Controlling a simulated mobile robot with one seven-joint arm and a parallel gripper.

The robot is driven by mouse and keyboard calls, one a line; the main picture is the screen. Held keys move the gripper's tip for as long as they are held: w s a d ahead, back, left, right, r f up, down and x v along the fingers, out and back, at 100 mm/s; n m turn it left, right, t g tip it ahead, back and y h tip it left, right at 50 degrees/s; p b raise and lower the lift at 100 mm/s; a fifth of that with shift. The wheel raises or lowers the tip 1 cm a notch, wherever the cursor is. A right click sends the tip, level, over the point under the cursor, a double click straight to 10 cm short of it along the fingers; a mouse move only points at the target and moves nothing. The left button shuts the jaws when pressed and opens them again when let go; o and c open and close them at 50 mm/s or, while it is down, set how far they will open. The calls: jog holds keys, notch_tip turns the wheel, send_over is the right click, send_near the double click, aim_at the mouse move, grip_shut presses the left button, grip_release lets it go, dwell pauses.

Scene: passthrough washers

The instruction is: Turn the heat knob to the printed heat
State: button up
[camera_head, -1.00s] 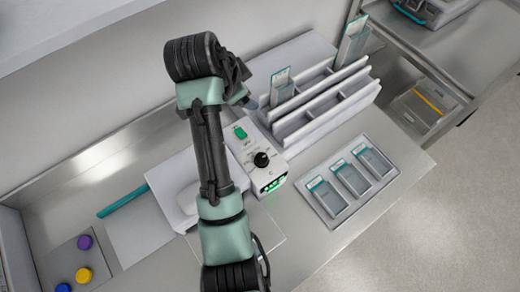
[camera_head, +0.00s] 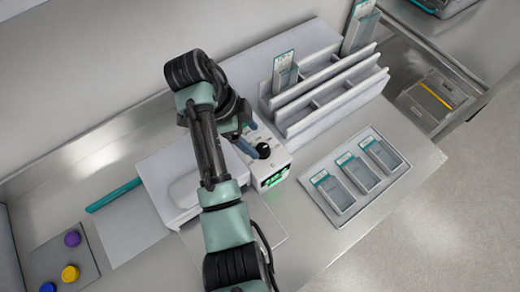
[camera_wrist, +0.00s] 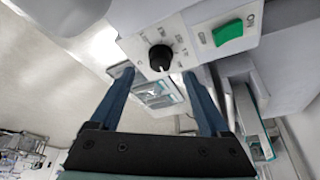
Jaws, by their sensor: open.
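The heat knob (camera_head: 263,150) is a black round knob on the top face of a small white control box (camera_head: 284,160). In the wrist view the knob (camera_wrist: 160,57) has a light pointer line and a ring of printed marks too small to read. A green switch (camera_wrist: 228,33) sits beside it. My gripper (camera_wrist: 158,72) is open, its two blue fingers on either side of the knob in the picture. In the head view the fingers (camera_head: 250,143) are close to the knob; I cannot tell whether they touch it. My arm hides part of the box.
A white slotted rack (camera_head: 325,88) with teal-labelled packets stands behind the box. A tray (camera_head: 320,168) with several teal-topped cases lies to the right. A teal stick (camera_head: 114,195) and coloured caps on a pad (camera_head: 88,262) lie at left. Bare counter lies in front.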

aim_at(261, 148)
jog(key=shift+p+x, duration=0.75)
jog(key=shift+x, duration=0.15)
jog(key=shift+p+x, duration=0.3)
jog(key=shift+x, duration=1.55)
grip_shut()
